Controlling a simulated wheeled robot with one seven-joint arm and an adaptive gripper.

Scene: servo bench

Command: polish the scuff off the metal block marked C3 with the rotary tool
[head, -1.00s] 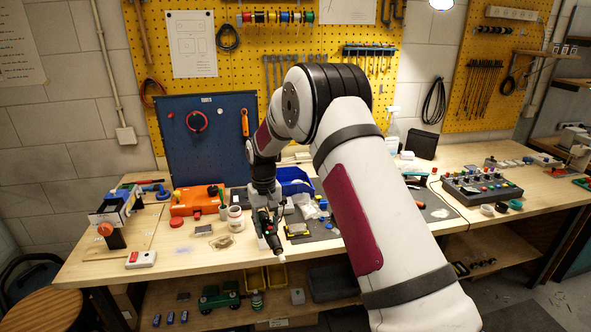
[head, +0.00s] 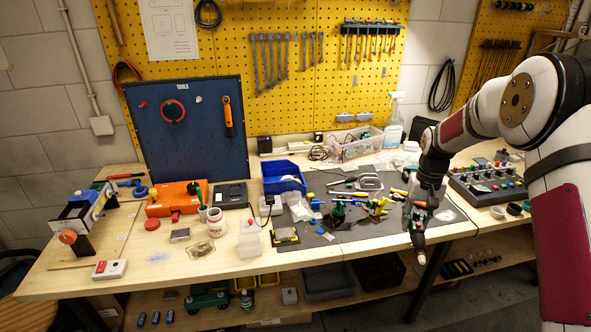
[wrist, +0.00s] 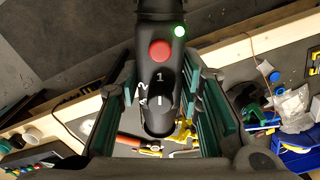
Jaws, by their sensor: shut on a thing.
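My gripper (head: 420,208) is at the right part of the bench, pointing down near its front edge. In the wrist view, my gripper (wrist: 162,118) is shut around the rotary tool (wrist: 160,75), a dark body with a red button, a lit green light and white marks 1 and 2. In the head view, the rotary tool's light tip (head: 421,257) points down. A small grey metal-looking block (head: 180,235) lies on the left part of the bench. I cannot read a C3 mark or make out a scuff on any block.
A dark mat (head: 352,244) holds many scattered small parts and tools. A blue bin (head: 284,187), a white jar (head: 215,224) and an orange box (head: 172,205) stand to the left. A control panel with knobs (head: 490,185) stands at the right. Bare wood shows at the front left.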

